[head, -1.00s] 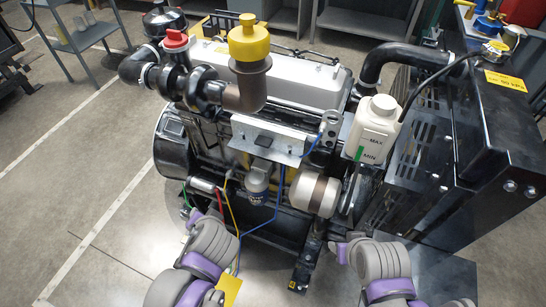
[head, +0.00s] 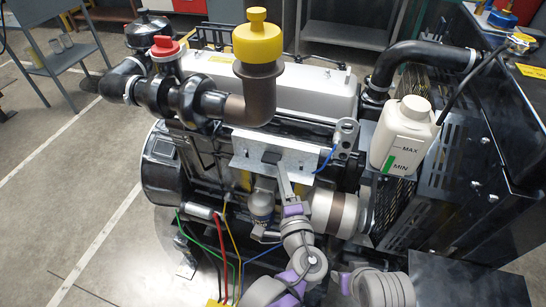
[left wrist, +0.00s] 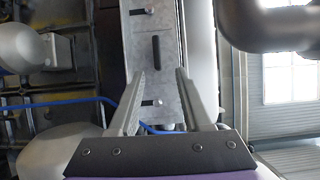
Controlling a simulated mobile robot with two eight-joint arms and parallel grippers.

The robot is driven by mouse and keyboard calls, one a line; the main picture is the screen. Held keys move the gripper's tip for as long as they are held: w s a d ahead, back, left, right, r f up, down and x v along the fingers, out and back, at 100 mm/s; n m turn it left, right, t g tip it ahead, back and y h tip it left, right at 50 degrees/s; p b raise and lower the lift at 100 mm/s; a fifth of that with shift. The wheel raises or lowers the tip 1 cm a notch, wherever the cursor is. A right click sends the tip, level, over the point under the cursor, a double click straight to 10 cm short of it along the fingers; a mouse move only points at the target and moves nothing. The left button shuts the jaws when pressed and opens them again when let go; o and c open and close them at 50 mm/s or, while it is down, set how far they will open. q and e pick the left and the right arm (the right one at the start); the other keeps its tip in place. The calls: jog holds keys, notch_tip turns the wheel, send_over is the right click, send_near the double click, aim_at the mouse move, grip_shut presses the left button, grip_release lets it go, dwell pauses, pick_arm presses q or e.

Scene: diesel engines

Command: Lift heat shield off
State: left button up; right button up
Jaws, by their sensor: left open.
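The heat shield (head: 247,153) is a silvery metal plate on the engine's side, below the brown pipe, with a small black handle (head: 271,157) at its middle. In the left wrist view the shield (left wrist: 170,38) runs up the picture, and its black handle (left wrist: 157,52) stands just beyond my fingertips. Bolts show on the plate on both sides of the handle. My left gripper (head: 284,172) is open and empty, just in front of and below the handle. In the left wrist view its fingers (left wrist: 160,72) point at the handle, one to each side. My right gripper is not in view.
A yellow cap (head: 257,40) tops the brown pipe (head: 250,95) above the shield. A white coolant bottle (head: 405,135) stands to the right. A blue wire (left wrist: 75,101) passes near the fingers. Red, green and yellow wires hang below left. The floor at left is mostly clear.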

aim_at(274, 165)
pick_arm(q)
jog(key=w, duration=0.1)
jog(key=w+a, duration=0.1)
jog(key=w, duration=0.2)
jog(key=shift+a+f, duration=0.1)
jog(key=shift+a, duration=0.3)
jog(key=shift+w, duration=0.55)
grip_shut()
dwell(0.6)
